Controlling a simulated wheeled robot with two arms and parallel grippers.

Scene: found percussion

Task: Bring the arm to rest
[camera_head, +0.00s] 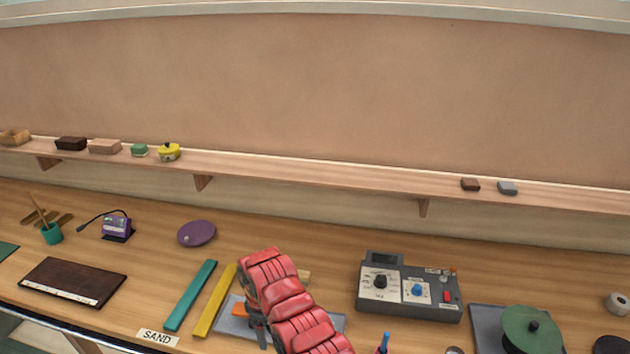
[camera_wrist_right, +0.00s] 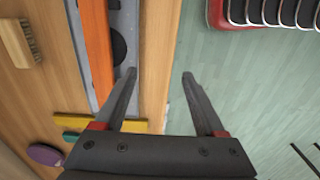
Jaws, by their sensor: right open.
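My right arm (camera_head: 285,300) is red and reaches in from the bottom middle of the head view over the bench. Its dark right gripper (camera_head: 257,328) points down near the front of the grey tray (camera_head: 334,320). In the right wrist view the right gripper (camera_wrist_right: 160,75) is open, with nothing between its fingers. Its left finger overlaps the tray's edge, beside an orange bar (camera_wrist_right: 98,50). The bench's front edge and the floor show between and beyond the fingers. The orange bar also shows partly in the head view (camera_head: 240,310), with the arm hiding much of the tray.
A teal bar (camera_head: 190,295) and a yellow bar (camera_head: 215,301) lie left of the arm. A control box (camera_head: 410,290) and a green lidded round thing (camera_head: 531,330) stand right. A shelf (camera_head: 330,180) runs along the wall. A wooden brush (camera_wrist_right: 22,43) lies behind the tray.

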